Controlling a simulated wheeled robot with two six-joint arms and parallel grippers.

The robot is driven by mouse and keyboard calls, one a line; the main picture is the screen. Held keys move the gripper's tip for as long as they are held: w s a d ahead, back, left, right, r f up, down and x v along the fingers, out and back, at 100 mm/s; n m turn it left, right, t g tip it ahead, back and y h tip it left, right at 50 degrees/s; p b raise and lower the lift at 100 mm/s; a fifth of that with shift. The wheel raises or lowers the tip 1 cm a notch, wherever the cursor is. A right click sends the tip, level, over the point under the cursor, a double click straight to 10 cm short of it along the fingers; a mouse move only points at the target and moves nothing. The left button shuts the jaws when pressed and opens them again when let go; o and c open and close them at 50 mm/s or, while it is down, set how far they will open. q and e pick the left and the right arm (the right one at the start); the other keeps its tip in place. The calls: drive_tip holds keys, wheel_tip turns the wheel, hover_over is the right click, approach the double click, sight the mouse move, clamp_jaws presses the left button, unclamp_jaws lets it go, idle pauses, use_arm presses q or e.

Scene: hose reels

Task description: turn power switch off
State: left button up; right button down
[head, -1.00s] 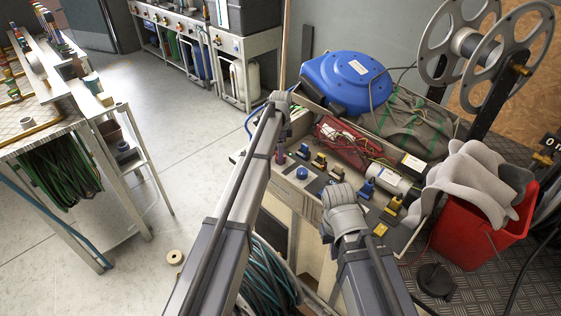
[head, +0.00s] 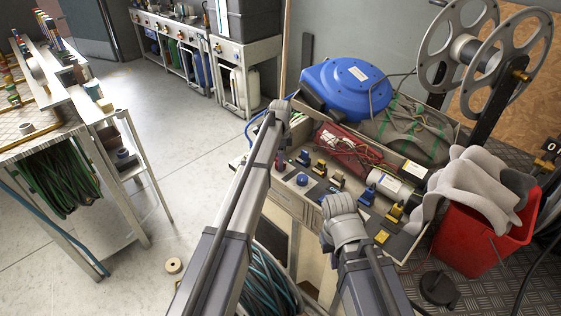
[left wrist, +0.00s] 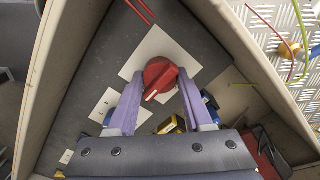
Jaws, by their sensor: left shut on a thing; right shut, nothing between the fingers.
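A red rotary switch knob (left wrist: 162,78) sits on a white plate (left wrist: 150,47) on a dark panel in the left wrist view. My left gripper (left wrist: 158,96) has its two purple fingers on either side of the knob's handle and is shut on it. In the head view the left gripper (head: 280,160) points down at the back left of the bench top, and the knob is not distinguishable there. My right gripper (head: 345,218) hangs over the front of the bench, its fingers hidden by its own wrist.
The bench top holds a blue button (head: 302,180), several blue and yellow connectors, a red cable bundle (head: 348,148) and a blue hose reel (head: 347,86). A red bin (head: 485,240) with grey cloth stands at right. Open floor (head: 200,180) lies at left.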

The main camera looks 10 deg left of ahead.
use_arm(q)
clamp_jaws()
drive_tip(key=n, duration=0.4)
drive_tip(key=shift+n, duration=0.3)
drive_tip(key=n, duration=0.4)
drive_tip(key=shift+n, duration=0.3)
drive_tip(key=n, duration=0.4)
drive_tip(key=shift+n, duration=2.4)
